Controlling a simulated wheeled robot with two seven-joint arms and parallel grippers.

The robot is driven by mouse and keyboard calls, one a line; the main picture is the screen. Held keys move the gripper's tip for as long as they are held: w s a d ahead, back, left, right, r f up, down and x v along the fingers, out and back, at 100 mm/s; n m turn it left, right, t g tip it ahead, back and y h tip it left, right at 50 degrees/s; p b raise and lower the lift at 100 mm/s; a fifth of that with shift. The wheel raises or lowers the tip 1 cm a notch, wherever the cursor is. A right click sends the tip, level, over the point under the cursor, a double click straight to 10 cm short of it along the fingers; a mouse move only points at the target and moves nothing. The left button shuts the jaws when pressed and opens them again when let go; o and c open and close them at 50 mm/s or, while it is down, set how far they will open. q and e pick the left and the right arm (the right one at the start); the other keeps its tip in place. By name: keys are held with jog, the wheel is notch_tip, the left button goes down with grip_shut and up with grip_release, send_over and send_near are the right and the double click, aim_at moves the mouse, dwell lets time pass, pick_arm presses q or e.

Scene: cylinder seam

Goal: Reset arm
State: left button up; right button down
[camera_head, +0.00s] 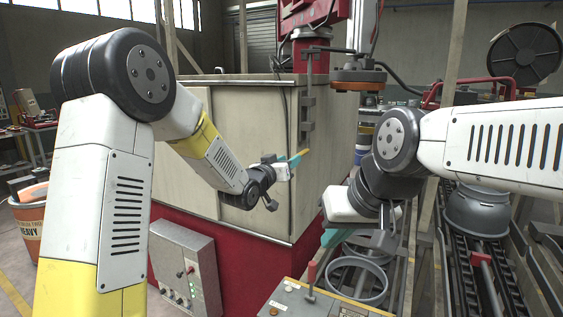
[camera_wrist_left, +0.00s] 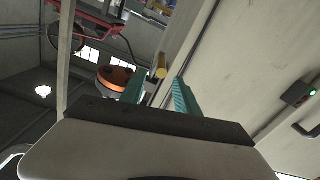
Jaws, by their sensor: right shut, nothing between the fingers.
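My left arm comes in from the left and reaches across the front of the large beige cabinet (camera_head: 240,145). My left gripper (camera_head: 297,158) is at its corner, with teal fingers pointing right. In the left wrist view, the fingers (camera_wrist_left: 160,92) stand apart with a gap between them, and nothing is seen held. A yellow-tipped rod (camera_wrist_left: 161,72) shows beyond the gap; I cannot tell how far off it is. My right arm comes in from the right, bent downward. My right gripper (camera_head: 331,237) is shut and empty above a grey ring (camera_head: 356,281); its fingers are partly hidden.
A grey control box (camera_head: 185,272) stands at the cabinet's red base. A panel with a red lever (camera_head: 311,276) is at the bottom. A grey cylindrical part (camera_head: 478,212) sits on the rails to the right. An orange-rimmed disc (camera_head: 357,79) hangs above.

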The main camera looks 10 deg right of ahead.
pick_arm(q)
jog(key=s+a+r+n+g+y, duration=0.1)
jog(key=s+a+g+y, duration=0.15)
jog(key=s+a, duration=0.5)
jog(key=s+a+r+n+g+y, duration=0.15)
jog(key=s+a+y, duration=0.3)
jog(key=a, duration=0.55)
jog(key=s+a+f+g, duration=0.1)
jog(key=s+a, duration=0.1)
jog(key=s, duration=0.6)
jog(key=s+a+f+n+g, duration=0.1)
jog(key=s+a+f+g, duration=0.1)
jog(key=s, duration=0.6)
jog(key=s+a+f+g, duration=0.1)
jog(key=s+a, duration=0.2)
jog(key=s, duration=0.5)
jog(key=shift+a+f+g+y, duration=0.25)
jog(key=shift+f+g+y, duration=0.15)
jog(key=shift+n, duration=0.25)
